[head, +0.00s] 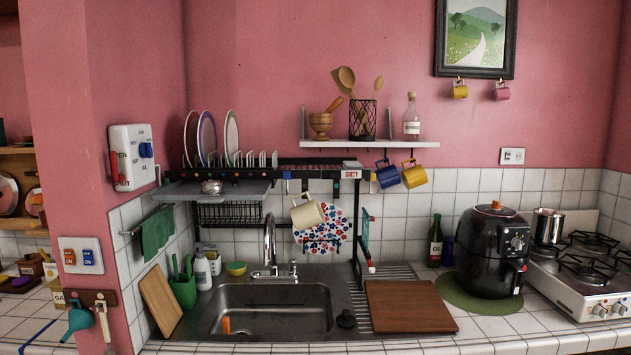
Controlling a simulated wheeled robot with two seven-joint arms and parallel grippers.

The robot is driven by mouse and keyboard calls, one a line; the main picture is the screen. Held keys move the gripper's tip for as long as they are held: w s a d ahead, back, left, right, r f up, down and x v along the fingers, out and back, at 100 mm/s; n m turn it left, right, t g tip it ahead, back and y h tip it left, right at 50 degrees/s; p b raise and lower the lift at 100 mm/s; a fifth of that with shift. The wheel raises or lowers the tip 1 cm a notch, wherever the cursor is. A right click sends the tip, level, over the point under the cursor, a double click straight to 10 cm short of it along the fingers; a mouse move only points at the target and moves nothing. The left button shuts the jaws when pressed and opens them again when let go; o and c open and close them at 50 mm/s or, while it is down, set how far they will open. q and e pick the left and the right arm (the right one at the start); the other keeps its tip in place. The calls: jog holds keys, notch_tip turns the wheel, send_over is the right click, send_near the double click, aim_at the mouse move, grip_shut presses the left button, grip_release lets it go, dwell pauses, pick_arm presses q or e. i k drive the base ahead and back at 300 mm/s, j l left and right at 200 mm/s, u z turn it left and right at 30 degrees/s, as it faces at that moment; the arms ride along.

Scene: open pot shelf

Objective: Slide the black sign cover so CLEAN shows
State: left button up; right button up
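A small white sign (352,174) with red lettering that appears to read DIRTY sits at the right end of the black dish rack's top shelf. The word CLEAN is not visible on it. The black sign cover cannot be told apart from the black rack parts around the sign at this size. Neither of my grippers is in view.
The dish rack (310,171) stands over the sink (270,312) and holds several plates. Mugs, including a blue one (387,176) and a yellow one (414,177), hang just right of the sign. A white wall shelf (370,144) runs above it.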

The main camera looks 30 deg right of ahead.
aim_at(325, 175)
jog(key=i+l+z, duration=0.25)
jog(key=i+l, duration=0.2)
jog(key=i+l+z, duration=0.25)
jog(key=i+l, duration=0.25)
